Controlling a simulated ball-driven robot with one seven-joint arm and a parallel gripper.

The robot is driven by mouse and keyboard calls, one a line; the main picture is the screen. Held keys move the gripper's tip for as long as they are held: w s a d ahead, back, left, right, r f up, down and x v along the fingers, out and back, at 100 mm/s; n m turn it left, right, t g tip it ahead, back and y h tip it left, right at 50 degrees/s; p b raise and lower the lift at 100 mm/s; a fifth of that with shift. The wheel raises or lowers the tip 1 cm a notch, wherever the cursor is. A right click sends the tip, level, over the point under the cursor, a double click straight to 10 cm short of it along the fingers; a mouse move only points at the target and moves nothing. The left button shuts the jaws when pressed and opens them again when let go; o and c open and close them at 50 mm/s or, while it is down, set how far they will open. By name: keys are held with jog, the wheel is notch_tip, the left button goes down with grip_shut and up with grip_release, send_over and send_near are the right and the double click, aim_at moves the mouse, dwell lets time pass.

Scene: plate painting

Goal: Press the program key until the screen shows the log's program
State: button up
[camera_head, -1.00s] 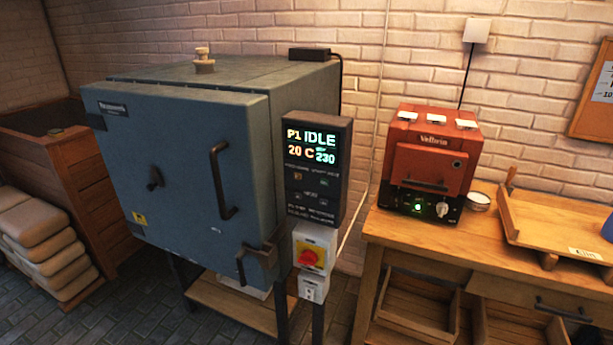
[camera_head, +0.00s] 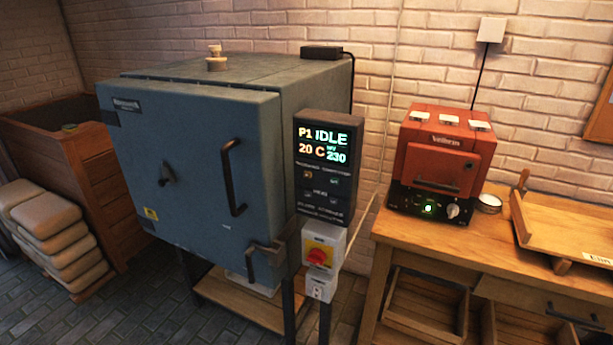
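The kiln controller (camera_head: 325,212) is a dark panel on the right side of a large blue-grey kiln (camera_head: 190,160). Its lit screen (camera_head: 324,145) reads "P1 IDLE", "20 C" and "230". Small keys (camera_head: 321,188) sit below the screen; their labels are too small to read, so I cannot tell which is the program key. The kiln door is shut. No log that I can read is in view. My gripper is not in view.
A red-and-yellow switch (camera_head: 318,255) hangs under the controller. A small red kiln (camera_head: 440,160) stands on a wooden bench (camera_head: 430,245) at right, beside a wooden tray (camera_head: 575,240). Stacked sacks (camera_head: 55,240) lie at left. Dark tiled floor is clear in front.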

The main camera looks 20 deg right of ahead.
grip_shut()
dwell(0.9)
